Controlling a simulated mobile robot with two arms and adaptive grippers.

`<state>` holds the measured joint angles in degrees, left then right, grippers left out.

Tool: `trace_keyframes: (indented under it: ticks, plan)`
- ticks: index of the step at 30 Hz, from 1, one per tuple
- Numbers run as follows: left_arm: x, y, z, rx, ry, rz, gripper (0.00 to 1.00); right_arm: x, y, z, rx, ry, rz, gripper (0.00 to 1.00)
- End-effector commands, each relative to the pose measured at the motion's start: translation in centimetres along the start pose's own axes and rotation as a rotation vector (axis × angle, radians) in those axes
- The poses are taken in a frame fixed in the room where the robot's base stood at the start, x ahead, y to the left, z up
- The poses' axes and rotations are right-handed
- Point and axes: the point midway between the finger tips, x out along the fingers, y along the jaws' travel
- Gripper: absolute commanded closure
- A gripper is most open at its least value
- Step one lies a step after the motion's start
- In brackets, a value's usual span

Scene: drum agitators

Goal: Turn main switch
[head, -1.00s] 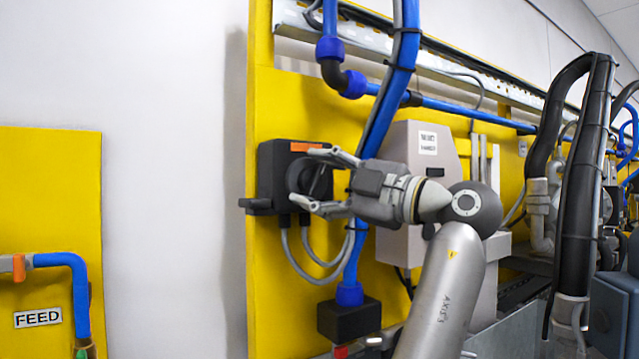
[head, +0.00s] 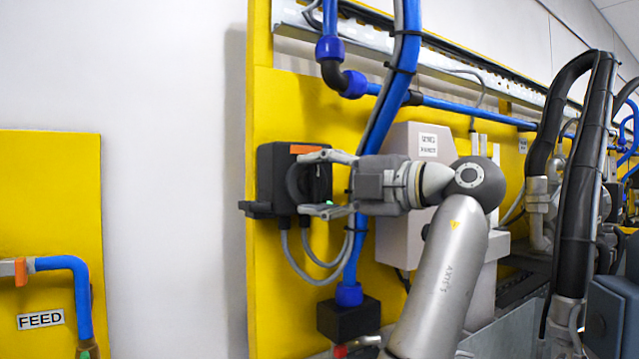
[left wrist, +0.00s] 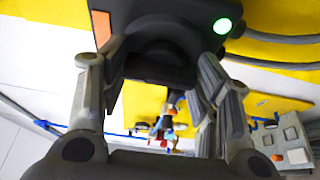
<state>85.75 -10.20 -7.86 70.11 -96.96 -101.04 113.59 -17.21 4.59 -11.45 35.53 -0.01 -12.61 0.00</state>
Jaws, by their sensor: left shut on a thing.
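The main switch is a black box (head: 266,170) with an orange label, mounted on the yellow panel (head: 271,290). Its round black knob (head: 293,183) faces my left gripper (head: 308,184). The gripper comes from the right, held about level, with one finger above and one below the knob. It is shut on the knob. In the left wrist view the two fingers (left wrist: 148,66) stand on either side of the dark knob (left wrist: 165,48), and a green light (left wrist: 222,26) glows on the box. The fingers partly hide the knob's front. My right gripper is not in view.
Grey cables (head: 315,262) hang below the box. A blue pipe (head: 378,120) runs down close behind the gripper. A grey cabinet (head: 415,142) stands behind my wrist. Thick black hoses (head: 580,190) hang at the right. The white wall (head: 170,180) at left is clear.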

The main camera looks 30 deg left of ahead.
Motion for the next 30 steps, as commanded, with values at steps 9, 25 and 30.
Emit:
trace_keyframes:
  ticks: [9, 25, 30]
  plan:
    - [0.0, -0.1, 0.0, -0.002, 0.000, -0.004, 0.37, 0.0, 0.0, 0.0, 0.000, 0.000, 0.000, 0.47]
    - [-0.5, 0.0, 0.0, 0.000, -0.001, 0.000, 0.21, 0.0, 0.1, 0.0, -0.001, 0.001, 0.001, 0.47]
    - [-3.2, 0.1, 0.0, 0.001, -0.004, 0.000, 0.21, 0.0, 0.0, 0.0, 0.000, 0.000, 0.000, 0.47]
